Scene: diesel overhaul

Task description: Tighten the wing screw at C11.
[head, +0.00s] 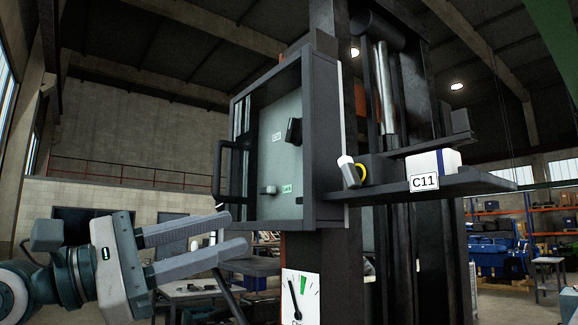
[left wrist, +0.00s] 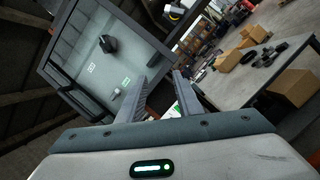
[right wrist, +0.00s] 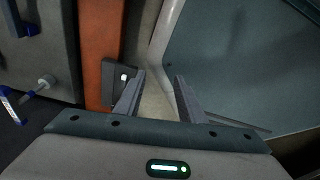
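The label C11 (head: 424,182) is on the front edge of a dark shelf (head: 460,186) right of an open-fronted cabinet (head: 314,140). I cannot clearly pick out a wing screw there; a small grey-white cylinder (head: 347,170) and a yellow ring (head: 362,174) sit at the shelf's left end. My left gripper (head: 238,232) is open and empty, below and left of the cabinet; its fingers also show in the left wrist view (left wrist: 170,70). My right gripper (right wrist: 160,76) is open and empty near an orange post (right wrist: 101,50). It does not show in the head view.
The cabinet holds a black knob (head: 293,131) and a small grey knob (head: 270,190); a handle (head: 220,170) is on its left. A gauge (head: 300,297) is below. A table with cartons (left wrist: 245,85) stands beyond.

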